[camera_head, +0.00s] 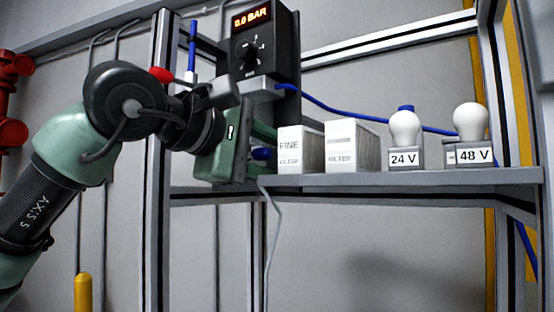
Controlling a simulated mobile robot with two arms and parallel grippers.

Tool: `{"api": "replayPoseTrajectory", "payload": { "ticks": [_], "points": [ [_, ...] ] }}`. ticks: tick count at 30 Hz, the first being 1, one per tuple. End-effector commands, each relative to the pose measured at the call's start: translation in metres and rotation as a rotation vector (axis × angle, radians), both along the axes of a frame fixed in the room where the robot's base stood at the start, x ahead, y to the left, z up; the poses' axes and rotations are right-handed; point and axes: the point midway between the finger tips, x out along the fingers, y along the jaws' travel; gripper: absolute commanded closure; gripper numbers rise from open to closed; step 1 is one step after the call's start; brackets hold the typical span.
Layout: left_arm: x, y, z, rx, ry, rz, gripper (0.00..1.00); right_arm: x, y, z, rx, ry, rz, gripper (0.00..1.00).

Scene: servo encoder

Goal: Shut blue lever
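A blue lever (193,40) stands upright on a pipe fitting at the upper left, behind my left arm. Its lower end and part of the fitting are hard to make out. My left gripper (243,152) is in front of the left end of the shelf, below and to the right of the lever and apart from it in the picture. My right gripper is out of view.
A black gauge box (265,50) reading 0.0 BAR hangs above the shelf (400,180). Two filter boxes (352,146) and two white bulbs on 24 V and 48 V bases (471,120) stand on the shelf. A blue hose (340,112) runs behind. A red knob (160,74) shows near my arm.

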Motion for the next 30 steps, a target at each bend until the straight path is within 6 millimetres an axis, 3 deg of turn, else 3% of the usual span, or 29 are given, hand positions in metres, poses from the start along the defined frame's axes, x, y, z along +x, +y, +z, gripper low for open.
{"api": "replayPoseTrajectory", "payload": {
  "ticks": [5,18,30],
  "points": [
    [-0.008,0.009,0.001,-0.001,-0.002,0.001,0.6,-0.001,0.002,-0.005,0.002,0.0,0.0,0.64],
    [-0.053,0.051,0.014,-0.001,-0.001,0.001,0.6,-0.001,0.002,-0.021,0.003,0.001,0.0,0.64],
    [-0.055,0.053,0.015,0.0,0.0,0.0,0.6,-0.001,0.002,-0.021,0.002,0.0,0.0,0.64]
  ]
}}
